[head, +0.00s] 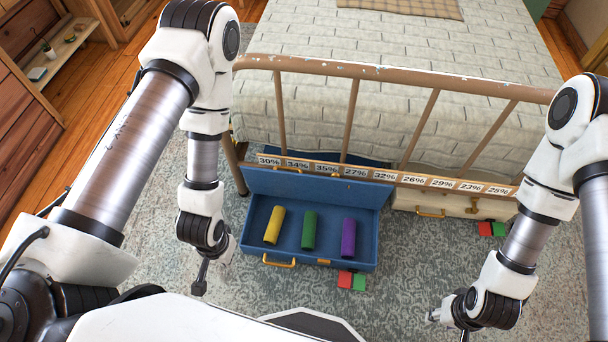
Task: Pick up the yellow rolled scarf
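The yellow rolled scarf (273,225) lies at the left inside an open blue case (325,258) on the rug. A green roll (309,230) lies in the middle of the case and a purple roll (348,238) at its right. My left gripper (200,286) hangs left of the case, apart from the scarf. It is small and seen edge-on, so its opening is unclear. My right gripper (447,326) is low at the right, away from the case. Its fingers are partly hidden, and nothing shows in it.
A bed with a metal footboard (390,72) stands behind the case; its lower rail carries percentage labels (385,176). A second, pale case (450,203) is at the right. Red-and-green blocks lie by each case (345,279) (485,229).

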